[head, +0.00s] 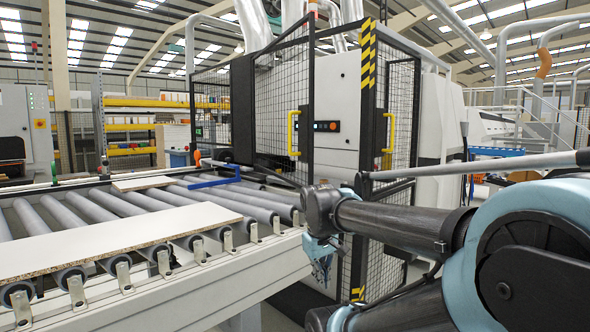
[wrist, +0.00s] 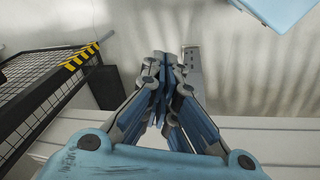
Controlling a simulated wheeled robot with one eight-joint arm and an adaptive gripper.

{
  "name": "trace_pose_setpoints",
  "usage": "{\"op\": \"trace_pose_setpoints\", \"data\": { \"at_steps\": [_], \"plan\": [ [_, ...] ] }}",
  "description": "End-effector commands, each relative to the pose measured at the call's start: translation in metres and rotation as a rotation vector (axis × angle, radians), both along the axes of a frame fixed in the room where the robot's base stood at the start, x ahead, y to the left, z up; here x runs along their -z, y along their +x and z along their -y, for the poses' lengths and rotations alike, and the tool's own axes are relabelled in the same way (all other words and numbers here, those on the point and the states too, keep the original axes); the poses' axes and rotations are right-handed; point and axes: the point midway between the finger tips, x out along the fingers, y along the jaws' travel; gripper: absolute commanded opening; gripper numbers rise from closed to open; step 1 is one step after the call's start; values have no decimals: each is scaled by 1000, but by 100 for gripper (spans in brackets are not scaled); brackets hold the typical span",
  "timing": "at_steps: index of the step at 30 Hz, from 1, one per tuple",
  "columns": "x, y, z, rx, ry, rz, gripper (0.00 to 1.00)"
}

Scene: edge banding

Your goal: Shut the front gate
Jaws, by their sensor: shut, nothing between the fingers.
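Black mesh gate panels with yellow handles stand in front of the white machine in the head view. One mesh panel (head: 272,95) is left of centre with a yellow handle (head: 291,134). Another mesh panel (head: 401,110) is at the right with its own yellow handle (head: 389,133), beside a black-and-yellow striped post. Between them the white machine face shows; I cannot tell which panel is the front gate or how far it stands open. My gripper (head: 322,264) is shut and empty, low in front of the mesh; it also shows in the wrist view (wrist: 166,72), apart from the striped mesh panel (wrist: 45,80).
A roller conveyor (head: 190,280) runs along the left, with a long pale board (head: 110,242) on it. A blue angled bar (head: 215,182) lies across the rollers near the machine. In the wrist view, bare grey floor (wrist: 240,85) lies beyond the fingers.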

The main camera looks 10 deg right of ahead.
Motion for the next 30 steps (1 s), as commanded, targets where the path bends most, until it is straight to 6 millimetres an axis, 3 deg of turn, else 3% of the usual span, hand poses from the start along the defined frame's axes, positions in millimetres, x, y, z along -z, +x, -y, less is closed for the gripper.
{"op": "trace_pose_setpoints", "data": {
  "at_steps": [3,14,20,30],
  "plan": [
    [-45,31,1,-161,-86,-40,0],
    [-163,130,-11,-632,-347,-192,0],
    [-222,187,-33,-874,-484,-294,0],
    [-306,276,-92,-1235,-701,-492,0]
  ]
}}
